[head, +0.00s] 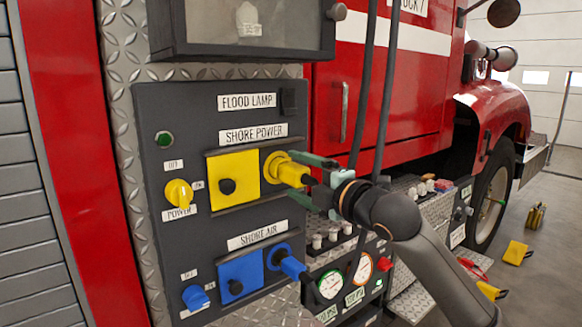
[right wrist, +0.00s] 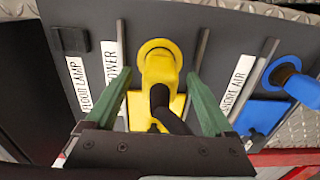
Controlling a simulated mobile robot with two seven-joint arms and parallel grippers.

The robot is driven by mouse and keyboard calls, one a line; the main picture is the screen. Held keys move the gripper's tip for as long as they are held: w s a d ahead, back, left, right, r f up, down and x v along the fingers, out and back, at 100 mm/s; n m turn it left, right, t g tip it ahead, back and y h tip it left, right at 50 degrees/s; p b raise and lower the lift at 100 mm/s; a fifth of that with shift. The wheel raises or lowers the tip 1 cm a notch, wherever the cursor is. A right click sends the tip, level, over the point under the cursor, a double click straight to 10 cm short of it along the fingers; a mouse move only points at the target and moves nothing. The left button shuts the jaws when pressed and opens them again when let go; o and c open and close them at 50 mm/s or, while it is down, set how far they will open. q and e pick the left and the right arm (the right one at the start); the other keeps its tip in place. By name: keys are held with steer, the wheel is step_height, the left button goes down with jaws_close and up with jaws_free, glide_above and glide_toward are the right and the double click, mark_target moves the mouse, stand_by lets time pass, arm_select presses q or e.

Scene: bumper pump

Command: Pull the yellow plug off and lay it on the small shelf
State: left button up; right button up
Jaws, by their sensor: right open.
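The yellow plug (head: 288,172) sits in the round yellow socket beside the yellow cover plate (head: 236,178), under the SHORE POWER label. My right gripper (head: 305,180) is open, with one green finger above and one below the plug's outer end. In the right wrist view the plug (right wrist: 160,66) lies between the two spread fingers (right wrist: 157,82), with a gap on each side, and a black cable runs from it toward the palm. I cannot tell surely which ledge is the small shelf. My left gripper is not in view.
The blue air plug (head: 291,266) and a blue switch (head: 195,297) are below. A yellow power switch (head: 178,193) is at left. Black hoses (head: 388,90) hang close behind my right gripper. Gauges (head: 330,284) and several light-coloured knobs are lower right. Yellow items lie on the floor.

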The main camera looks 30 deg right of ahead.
mark_target(289, 173)
steer(key=shift+w+r+p, duration=0.2)
steer(key=shift+w+p, duration=0.5)
steer(key=shift+w, duration=0.75)
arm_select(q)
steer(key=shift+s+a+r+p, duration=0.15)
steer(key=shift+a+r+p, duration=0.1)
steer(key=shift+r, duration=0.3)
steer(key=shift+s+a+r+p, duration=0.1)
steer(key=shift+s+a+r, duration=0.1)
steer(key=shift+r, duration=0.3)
arm_select(e)
steer(key=shift+w+a+f, duration=0.1)
steer(key=shift+w+f, duration=0.1)
steer(key=shift+w, duration=0.15)
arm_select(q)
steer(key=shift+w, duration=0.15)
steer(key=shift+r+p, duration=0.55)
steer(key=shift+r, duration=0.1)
arm_select(e)
steer(key=shift+c, duration=0.3)
jaws_close()
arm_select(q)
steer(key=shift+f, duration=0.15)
arm_select(e)
steer(key=shift+s, duration=0.15)
